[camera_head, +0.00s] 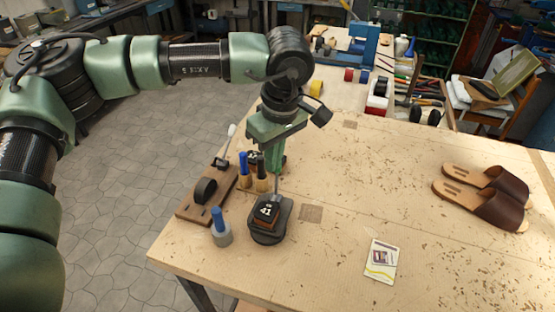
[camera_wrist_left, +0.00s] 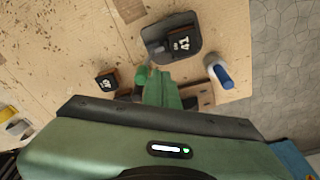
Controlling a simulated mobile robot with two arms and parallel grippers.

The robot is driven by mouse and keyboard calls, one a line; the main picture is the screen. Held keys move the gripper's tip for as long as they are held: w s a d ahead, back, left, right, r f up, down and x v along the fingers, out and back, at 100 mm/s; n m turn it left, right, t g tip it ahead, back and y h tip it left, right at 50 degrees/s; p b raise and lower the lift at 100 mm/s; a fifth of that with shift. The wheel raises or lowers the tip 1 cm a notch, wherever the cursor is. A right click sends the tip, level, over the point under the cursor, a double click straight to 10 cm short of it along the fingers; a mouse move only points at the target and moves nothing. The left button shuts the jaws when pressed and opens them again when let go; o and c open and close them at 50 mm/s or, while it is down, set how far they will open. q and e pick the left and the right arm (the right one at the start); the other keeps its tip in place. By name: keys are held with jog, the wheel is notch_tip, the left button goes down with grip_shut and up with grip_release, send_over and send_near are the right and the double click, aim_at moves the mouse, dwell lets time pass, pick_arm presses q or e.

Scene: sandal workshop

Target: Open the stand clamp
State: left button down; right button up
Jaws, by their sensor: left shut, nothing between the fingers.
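A wooden stand board (camera_head: 192,207) lies at the table's left edge with a black round part on it. A lever with a pale tip (camera_head: 231,131) rises from a small dark clamp (camera_head: 220,163) at the board's far end and leans right. My left gripper (camera_head: 276,172) points down, shut and empty, to the right of the lever and apart from it. Its green fingers also show in the wrist view (camera_wrist_left: 158,88), above the tabletop between two dark blocks. The fingers hide part of the board in the wrist view. My right gripper is not in view.
A black block marked 41 (camera_head: 266,211) sits on a dark base (camera_head: 269,237) just in front of my gripper. A card (camera_head: 381,262) and brown sandals (camera_head: 488,195) lie right; the middle is clear.

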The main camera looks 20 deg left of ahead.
aim_at(277, 173)
pick_arm(q)
jog(key=shift+f, duration=0.1)
jog(key=shift+f+b, duration=2.15)
jog(key=shift+f, duration=0.15)
jog(key=shift+w+f, duration=0.15)
jog(key=shift+w, duration=0.45)
jog(key=shift+w+f, duration=0.15)
jog(key=shift+w, duration=0.45)
